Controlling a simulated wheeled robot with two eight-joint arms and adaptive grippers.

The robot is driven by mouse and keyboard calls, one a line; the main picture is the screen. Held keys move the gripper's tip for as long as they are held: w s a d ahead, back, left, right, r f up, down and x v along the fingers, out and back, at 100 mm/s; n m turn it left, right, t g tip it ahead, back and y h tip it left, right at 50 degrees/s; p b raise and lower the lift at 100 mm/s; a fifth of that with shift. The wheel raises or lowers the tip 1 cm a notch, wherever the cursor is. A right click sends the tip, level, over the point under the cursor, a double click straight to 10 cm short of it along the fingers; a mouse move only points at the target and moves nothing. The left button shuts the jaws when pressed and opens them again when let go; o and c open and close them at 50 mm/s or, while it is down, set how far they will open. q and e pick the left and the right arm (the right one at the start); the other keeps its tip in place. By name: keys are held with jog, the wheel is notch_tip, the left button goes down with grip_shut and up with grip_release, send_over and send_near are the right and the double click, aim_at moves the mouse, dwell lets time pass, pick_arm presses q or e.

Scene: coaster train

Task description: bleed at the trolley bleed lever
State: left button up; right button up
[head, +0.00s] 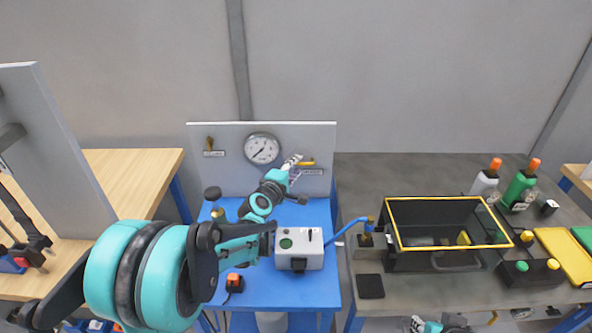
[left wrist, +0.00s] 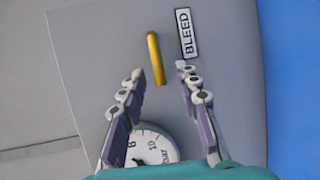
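The yellow bleed lever (head: 306,163) is on the right side of the upright grey panel (head: 225,133), above a small label. In the left wrist view the lever (left wrist: 155,58) is a slim yellow bar beside the label BLEED (left wrist: 186,33). My left gripper (head: 296,162) is at the panel by the lever. In the left wrist view my left gripper (left wrist: 158,72) is open, with the lever's near end between its fingertips; I see no finger touching it. A small teal and grey part of my right arm shows at the bottom edge; its fingers are not clear.
A round gauge (head: 262,149) and another brass lever (head: 210,142) are on the panel's left. A white box (head: 314,253) stands on the blue trolley top (head: 259,287). A black yellow-rimmed bin (head: 393,226) and bottles (head: 521,188) stand on the right bench.

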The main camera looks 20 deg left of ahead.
pick_arm(q)
jog(key=shift+w, duration=0.2)
grip_shut()
